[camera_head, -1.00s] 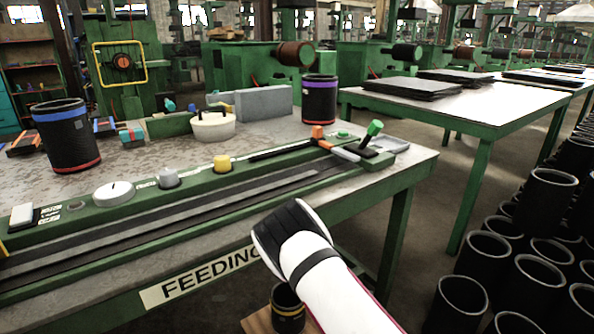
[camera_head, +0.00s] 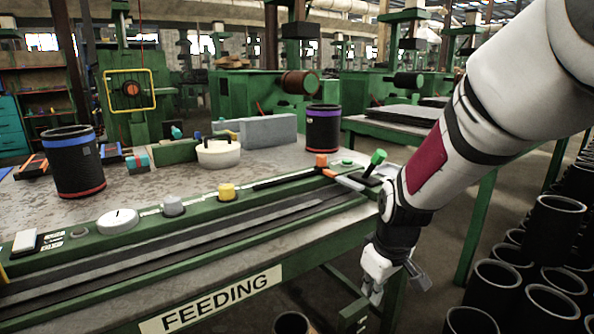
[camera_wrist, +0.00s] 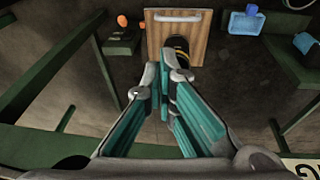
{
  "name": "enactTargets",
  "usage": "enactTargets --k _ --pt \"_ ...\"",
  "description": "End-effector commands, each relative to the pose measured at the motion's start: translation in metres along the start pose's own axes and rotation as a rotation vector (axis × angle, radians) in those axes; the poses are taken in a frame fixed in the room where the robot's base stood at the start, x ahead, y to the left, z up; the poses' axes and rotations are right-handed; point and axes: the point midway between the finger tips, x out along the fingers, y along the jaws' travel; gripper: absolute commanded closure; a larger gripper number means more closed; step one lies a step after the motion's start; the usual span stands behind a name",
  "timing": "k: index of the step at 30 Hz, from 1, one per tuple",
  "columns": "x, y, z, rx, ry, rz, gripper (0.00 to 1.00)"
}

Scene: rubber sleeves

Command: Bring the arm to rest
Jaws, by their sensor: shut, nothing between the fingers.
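My gripper (camera_head: 385,280) hangs at the end of my white arm, in front of the right end of the feeding table (camera_head: 240,270) in the head view. It points downward, beside the table's front edge. In the wrist view my gripper (camera_wrist: 170,85) shows its teal-padded fingers brought together at the tips, with nothing held. Below and beyond the fingertips, a dark sleeve with a yellow band (camera_wrist: 180,44) stands on a wooden board (camera_wrist: 194,30), apart from them and partly hidden by a finger.
A blue-banded sleeve (camera_head: 73,162) and a purple-banded sleeve (camera_head: 323,128) stand on the feeding table. A green lever (camera_head: 376,158) rises near its right end, close to my arm. Several black sleeves (camera_head: 552,232) crowd the floor at the right.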

Motion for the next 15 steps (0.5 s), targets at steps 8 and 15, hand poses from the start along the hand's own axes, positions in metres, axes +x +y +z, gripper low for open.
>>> enactTargets --k 8,15 --pt "-0.096 -0.039 0.067 0.192 -0.036 -0.082 1.0" --pt "-0.155 -0.079 0.139 0.345 -0.1 -0.104 1.0"
